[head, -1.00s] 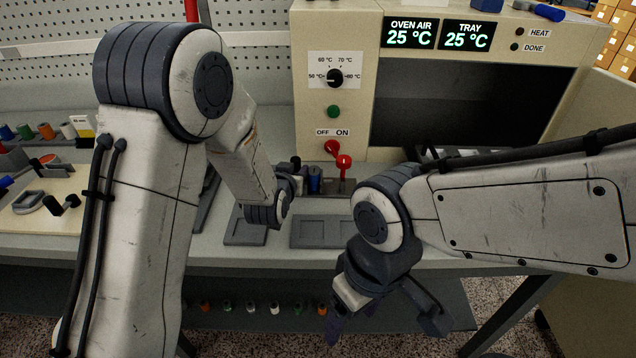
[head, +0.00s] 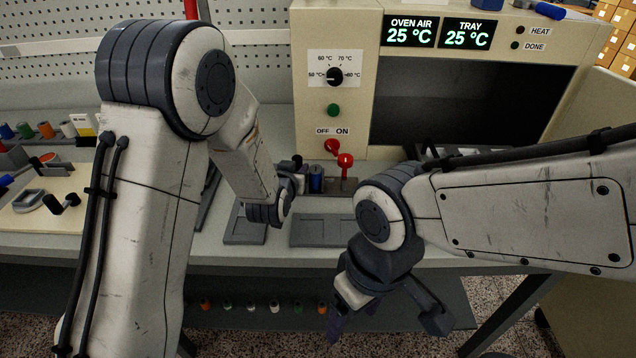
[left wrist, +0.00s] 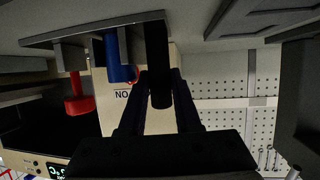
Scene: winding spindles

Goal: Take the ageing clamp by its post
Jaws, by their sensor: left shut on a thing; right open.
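The ageing clamp (head: 343,186) is a dark grey bar with a red knob (head: 346,160) and a blue spool (head: 317,180) on it, in front of the oven. In the left wrist view its bar (left wrist: 88,34) runs along the top, with the blue spool (left wrist: 121,65) and red knob (left wrist: 79,100) beside the black post (left wrist: 159,80). My left gripper (left wrist: 159,88) is shut on the post. In the head view this gripper (head: 296,178) is partly hidden by its wrist. My right gripper (head: 388,318) is open and empty at the bench's front edge.
The oven (head: 338,35) stands behind the clamp, its chamber dark, with a red lever (head: 332,146) low on its panel. Flat grey trays (head: 318,231) lie in front. Coloured spools (head: 45,130) stand at the left. My right forearm covers part of the bench's right side.

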